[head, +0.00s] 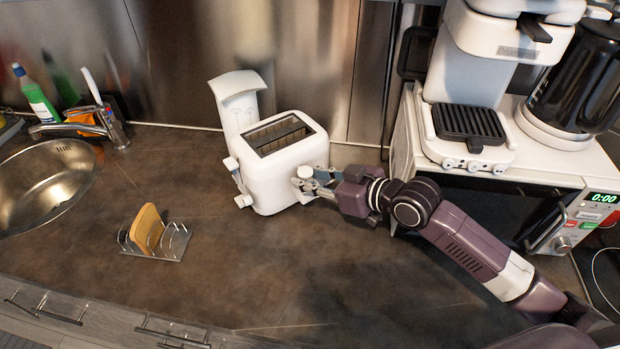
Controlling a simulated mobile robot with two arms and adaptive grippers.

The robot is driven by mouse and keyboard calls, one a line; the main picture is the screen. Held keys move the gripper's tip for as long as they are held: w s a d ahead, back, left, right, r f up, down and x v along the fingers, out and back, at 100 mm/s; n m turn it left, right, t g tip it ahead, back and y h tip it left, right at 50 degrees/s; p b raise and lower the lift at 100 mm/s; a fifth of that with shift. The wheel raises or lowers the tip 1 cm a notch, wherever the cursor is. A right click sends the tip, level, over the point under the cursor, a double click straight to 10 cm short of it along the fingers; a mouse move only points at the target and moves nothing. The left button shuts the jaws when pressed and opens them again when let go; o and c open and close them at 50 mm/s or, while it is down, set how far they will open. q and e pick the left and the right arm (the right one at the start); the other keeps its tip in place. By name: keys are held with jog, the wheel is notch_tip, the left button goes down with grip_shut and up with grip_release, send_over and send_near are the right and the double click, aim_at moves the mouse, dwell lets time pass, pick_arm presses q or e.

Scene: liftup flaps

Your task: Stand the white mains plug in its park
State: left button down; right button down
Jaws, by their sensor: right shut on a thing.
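My right gripper (318,184) reaches in from the right and is shut at the right side of the white toaster (287,175). A small white piece (304,172) shows at its fingertips, right against the toaster in the picture. It looks like the white mains plug, but its pins and any cord cannot be made out. I cannot tell whether it touches the toaster. No plug park can be clearly identified. My left gripper is not in view.
A white curved stand (238,97) rises behind the toaster. A white microwave (402,150) carries a coffee machine (487,60) at right. The front-middle counter is clear.

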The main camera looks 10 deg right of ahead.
jog(key=c, duration=1.7)
grip_release()
jog(key=shift+s+f+g, duration=0.15)
jog(key=shift+s+f, duration=0.05)
jog(key=shift+f, duration=0.4)
jog(key=shift+s+f+g, duration=0.15)
jog(key=shift+f, duration=0.4)
jog(key=shift+c, duration=0.2)
jog(key=shift+o, duration=1)
jog(key=shift+w+f, duration=0.1)
jog(key=shift+w, duration=0.05)
jog(key=r+v, duration=0.1)
jog(key=v, duration=1.1)
jog(key=shift+w+r, duration=0.2)
jog(key=shift+r, duration=0.2)
